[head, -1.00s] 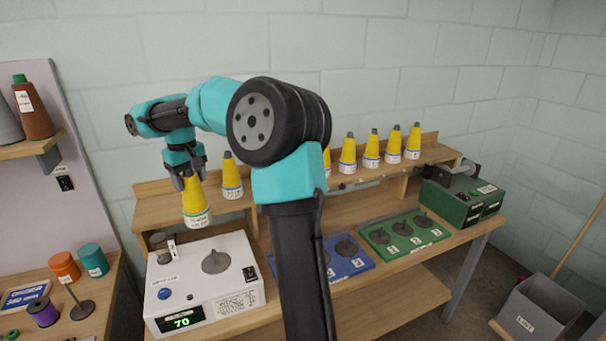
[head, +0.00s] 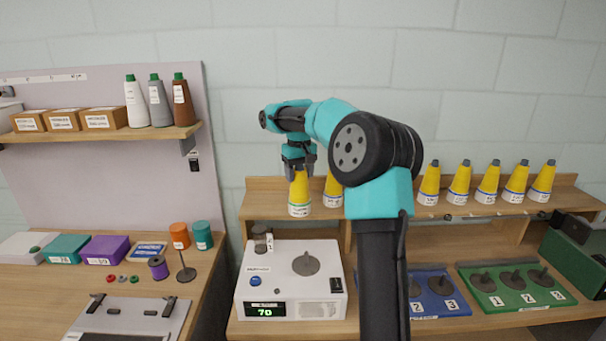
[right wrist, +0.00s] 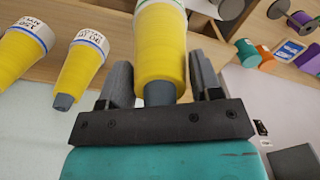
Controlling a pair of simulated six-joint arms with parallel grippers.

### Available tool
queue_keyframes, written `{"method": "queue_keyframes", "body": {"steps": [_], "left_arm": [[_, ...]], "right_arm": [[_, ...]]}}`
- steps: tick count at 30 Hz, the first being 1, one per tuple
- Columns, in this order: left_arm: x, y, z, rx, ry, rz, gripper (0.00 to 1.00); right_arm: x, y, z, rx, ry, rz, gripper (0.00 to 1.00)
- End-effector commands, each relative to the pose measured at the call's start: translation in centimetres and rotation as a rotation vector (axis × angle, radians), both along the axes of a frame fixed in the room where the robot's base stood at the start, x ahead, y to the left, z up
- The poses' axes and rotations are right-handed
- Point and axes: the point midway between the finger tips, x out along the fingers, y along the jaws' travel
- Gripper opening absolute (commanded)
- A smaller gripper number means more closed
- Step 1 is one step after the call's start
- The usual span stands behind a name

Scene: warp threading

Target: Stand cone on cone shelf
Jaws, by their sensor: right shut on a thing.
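The yellow cone (head: 299,190) has a grey tip and a white label band at its base. My right gripper (head: 300,165) is shut on its upper part and holds it upright, base down. The cone is at the left end of the wooden cone shelf (head: 262,208); I cannot tell whether its base touches the shelf. In the right wrist view, the held cone (right wrist: 160,45) is between the two grey fingers. Several other yellow cones (head: 488,183) stand along the shelf. One (head: 333,191) stands just right of the held cone. My left gripper is not in view.
A white scale (head: 292,282) reading 70 is on the bench below. A blue tray (head: 432,292) and a green tray (head: 515,287) with grey holders lie to its right. My right arm hides the shelf's middle. White, grey and brown cones (head: 158,103) stand on the left wall shelf.

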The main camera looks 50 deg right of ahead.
Motion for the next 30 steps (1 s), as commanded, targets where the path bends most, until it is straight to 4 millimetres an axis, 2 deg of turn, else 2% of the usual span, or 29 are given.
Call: {"method": "queue_keyframes", "body": {"steps": [9,18,24,30], "left_arm": [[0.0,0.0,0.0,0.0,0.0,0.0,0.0],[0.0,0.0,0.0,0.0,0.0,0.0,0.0],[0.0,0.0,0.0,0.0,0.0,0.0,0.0],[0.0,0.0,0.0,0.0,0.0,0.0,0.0]], "right_arm": [[3.1,-3.6,-0.5,-0.001,-0.001,-0.002,0.41],[5.4,-6.1,-0.7,-0.002,-0.002,-0.002,0.41],[6.1,-7.0,-0.9,-0.001,-0.001,-0.002,0.41],[6.1,-7.1,-0.9,-0.001,-0.001,-0.001,0.41]]}}
